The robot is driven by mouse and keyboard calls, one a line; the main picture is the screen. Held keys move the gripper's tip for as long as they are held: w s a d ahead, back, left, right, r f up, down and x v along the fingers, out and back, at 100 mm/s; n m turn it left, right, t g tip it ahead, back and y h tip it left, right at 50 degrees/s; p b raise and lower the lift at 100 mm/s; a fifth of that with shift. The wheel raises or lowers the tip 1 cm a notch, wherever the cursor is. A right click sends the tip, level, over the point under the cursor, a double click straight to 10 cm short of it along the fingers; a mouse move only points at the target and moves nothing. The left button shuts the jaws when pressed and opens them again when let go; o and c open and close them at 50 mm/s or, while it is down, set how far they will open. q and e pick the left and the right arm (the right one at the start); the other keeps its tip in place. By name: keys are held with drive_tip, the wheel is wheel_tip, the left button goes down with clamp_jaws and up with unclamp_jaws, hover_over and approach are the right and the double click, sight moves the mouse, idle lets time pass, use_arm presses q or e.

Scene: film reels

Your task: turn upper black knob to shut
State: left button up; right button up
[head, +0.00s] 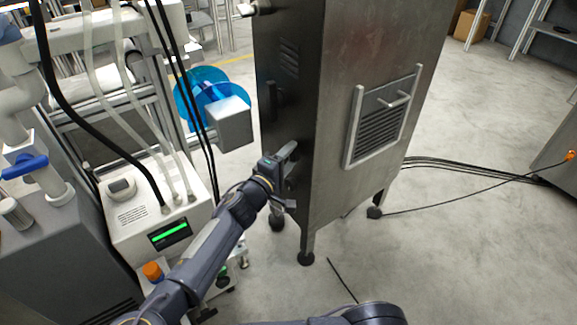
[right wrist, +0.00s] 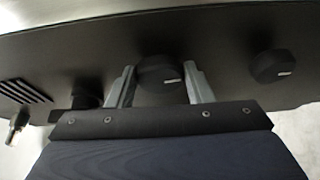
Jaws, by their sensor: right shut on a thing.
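My right gripper (head: 286,157) reaches the narrow dark face of a tall metal cabinet (head: 345,60). In the right wrist view its two grey fingers stand on either side of a round black knob (right wrist: 157,72) with a short white mark, and it is shut on that knob. A second black knob (right wrist: 272,66) with a white mark sits to the right in that view, farther from the vent slots, so the held knob appears to be the upper one. In the head view the gripper mostly hides the knobs. My left gripper is not in view.
A dark handle (head: 272,96) sits on the same face above my gripper, below vent slots (head: 289,58). Left of the cabinet are a blue reel (head: 197,88), a grey box (head: 230,124) and a white machine with a green display (head: 170,234). Cables (head: 470,165) lie on the floor at right.

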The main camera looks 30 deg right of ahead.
drive_tip(key=shift+f+m+h+b, duration=0.2)
drive_tip(key=shift+m+h+b, duration=0.1)
drive_tip(key=shift+m+b, duration=0.55)
drive_tip(key=o, duration=1)
